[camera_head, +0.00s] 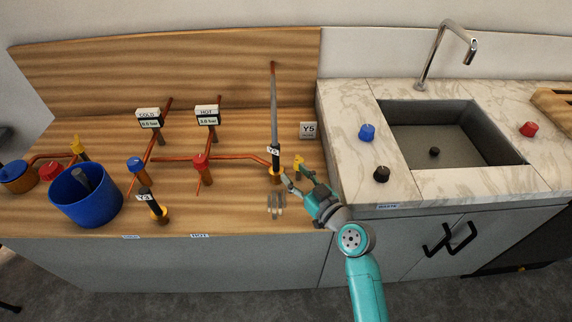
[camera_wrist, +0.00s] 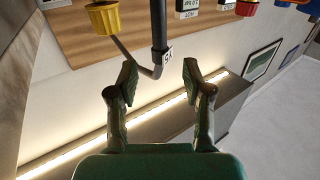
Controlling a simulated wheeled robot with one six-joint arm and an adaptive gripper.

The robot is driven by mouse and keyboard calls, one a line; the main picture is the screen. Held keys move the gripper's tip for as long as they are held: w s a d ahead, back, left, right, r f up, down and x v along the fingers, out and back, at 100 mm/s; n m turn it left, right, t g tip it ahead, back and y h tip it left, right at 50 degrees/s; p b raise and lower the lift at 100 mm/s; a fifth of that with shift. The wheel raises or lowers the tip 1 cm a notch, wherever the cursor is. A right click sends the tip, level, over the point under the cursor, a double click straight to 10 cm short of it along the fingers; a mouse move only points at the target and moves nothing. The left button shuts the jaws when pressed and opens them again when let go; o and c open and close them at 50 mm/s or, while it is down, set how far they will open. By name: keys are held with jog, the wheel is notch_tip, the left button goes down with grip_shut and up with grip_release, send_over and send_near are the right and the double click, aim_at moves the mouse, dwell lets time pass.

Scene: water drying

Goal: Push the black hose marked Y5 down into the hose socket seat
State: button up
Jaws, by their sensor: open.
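The black hose marked Y5 (camera_head: 274,158) stands nearly upright at the right of the wooden counter, with a long grey length (camera_head: 274,105) rising above it. Its lower end meets an orange-yellow ring, the socket seat (camera_head: 275,173); how deep it sits I cannot tell. My gripper (camera_head: 287,183) is open, close to the right and front of the seat. In the wrist view the open fingers (camera_wrist: 160,82) have an empty gap between them. The hose (camera_wrist: 159,28) with its Y5 label shows beyond the gap, apart from the fingers.
Hose Y3 (camera_head: 147,199) and a blue bucket (camera_head: 86,200) are farther left. A sink (camera_head: 450,160) is at right.

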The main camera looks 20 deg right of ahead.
jog(key=shift+v, duration=1.05)
jog(key=s+f+h, duration=0.1)
jog(key=s+f, duration=0.1)
jog(key=s, duration=0.1)
jog(key=s+f+m, duration=0.1)
jog(key=s+f, duration=0.1)
jog(key=s, duration=0.1)
jog(key=s+a+f+m+g+h, duration=0.1)
jog(key=s+f, duration=0.2)
jog(key=shift+s+f+h, duration=0.1)
jog(key=shift+s+h, duration=0.2)
jog(key=s+f+m+g+h, duration=0.2)
jog(key=s+h, duration=0.1)
jog(key=s, duration=1.9)
jog(key=s+a+r+n+y, duration=0.1)
jog(key=s+a+r, duration=0.1)
jog(key=s+r, duration=0.4)
jog(key=s, duration=0.4)
jog(key=shift+s, duration=0.2)
